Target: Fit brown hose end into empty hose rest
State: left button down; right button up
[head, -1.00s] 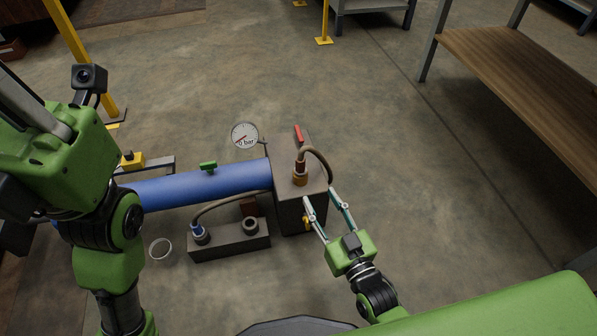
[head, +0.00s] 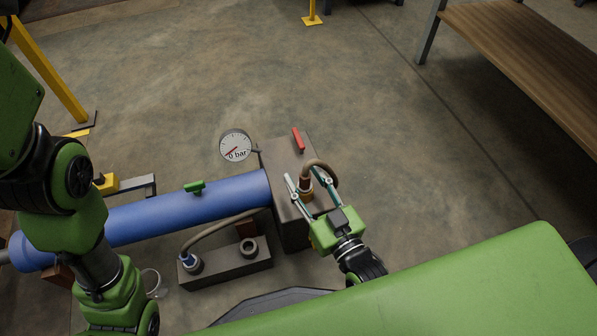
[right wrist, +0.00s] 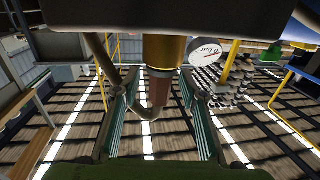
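The brown hose end (head: 305,184) stands in a brass port (right wrist: 163,52) on top of the brown box (head: 283,222). Its hose (head: 322,166) arches over to the right. My right gripper (head: 306,180) is open, its two fingers on either side of the brown hose end. In the right wrist view the brown end (right wrist: 160,88) is between the fingers, with gaps on both sides. The empty hose rest (head: 248,247) is an upright ring on the low grey block (head: 228,266). The blue hose end (head: 190,263) sits in the rest beside it. My left gripper is out of view.
A blue pipe (head: 150,218) with a green handle (head: 194,187) runs into the box. The gauge (head: 235,146) shows 0 bar. A red handle (head: 297,139) is on top of the box. A wooden bench (head: 525,50) stands at right; floor beyond the box is clear.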

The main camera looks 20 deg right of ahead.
jog(key=shift+c, duration=0.4)
grip_shut()
jog(key=shift+r, duration=0.1)
jog(key=shift+r, duration=0.1)
